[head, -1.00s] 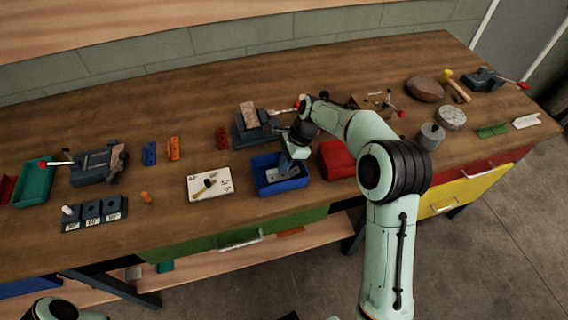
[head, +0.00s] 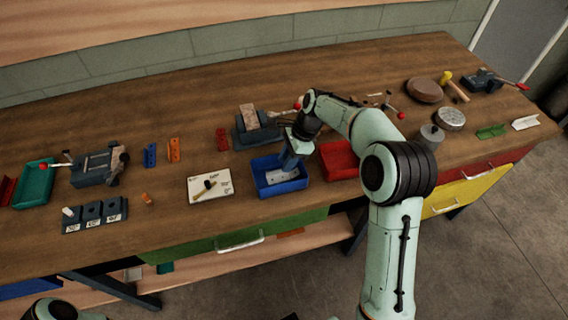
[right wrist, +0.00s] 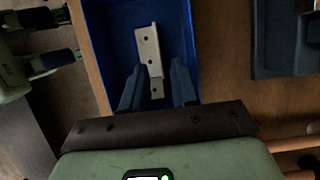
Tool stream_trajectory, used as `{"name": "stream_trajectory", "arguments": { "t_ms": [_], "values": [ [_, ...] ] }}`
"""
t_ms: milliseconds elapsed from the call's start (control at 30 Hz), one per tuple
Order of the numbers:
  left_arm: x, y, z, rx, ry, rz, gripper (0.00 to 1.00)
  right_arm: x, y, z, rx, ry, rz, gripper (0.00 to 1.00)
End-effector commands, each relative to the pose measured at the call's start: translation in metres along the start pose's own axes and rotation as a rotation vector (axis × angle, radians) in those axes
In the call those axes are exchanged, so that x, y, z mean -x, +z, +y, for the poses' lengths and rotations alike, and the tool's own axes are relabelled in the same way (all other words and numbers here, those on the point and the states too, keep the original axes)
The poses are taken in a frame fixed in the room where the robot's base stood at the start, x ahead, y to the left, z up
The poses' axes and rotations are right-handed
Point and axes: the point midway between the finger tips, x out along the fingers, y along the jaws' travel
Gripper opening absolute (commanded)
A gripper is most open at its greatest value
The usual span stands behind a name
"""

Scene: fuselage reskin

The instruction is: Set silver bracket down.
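The silver bracket (right wrist: 149,55) lies in the blue bin (right wrist: 92,30), a flat plate with holes and a narrower stepped end toward me. In the head view the bracket (head: 279,177) shows as a pale piece on the floor of the blue bin (head: 283,190). My right gripper (right wrist: 157,88) is over the bin, pointing down into it. Its two dark fingers stand apart on either side of the bracket's near end, with gaps visible beside it. The right gripper (head: 289,165) partly covers the bin in the head view. My left gripper is not identifiable; only part of that arm shows lower left.
A red bin (head: 338,160) stands right of the blue bin. A white board (head: 209,185) with a small hammer-like tool lies left. A vise (head: 257,132) stands behind. A dark block of slots (head: 95,215) is farther left.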

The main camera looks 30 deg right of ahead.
Motion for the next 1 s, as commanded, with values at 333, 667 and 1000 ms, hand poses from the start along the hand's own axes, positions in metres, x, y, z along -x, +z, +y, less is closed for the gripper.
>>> {"name": "stream_trajectory", "arguments": {
  "t_ms": [333,667,1000],
  "values": [
    [0.016,-0.005,0.007,-0.003,0.003,0.009,0.44,0.076,0.001,-0.001,0.000,-0.005,0.001,0.29],
    [0.019,-0.007,0.009,-0.004,0.004,0.012,0.44,0.096,0.000,0.000,0.000,-0.001,0.000,0.29],
    [0.019,-0.007,0.009,-0.004,0.004,0.012,0.44,0.096,0.000,0.000,0.000,-0.001,0.000,0.29]
  ]
}}
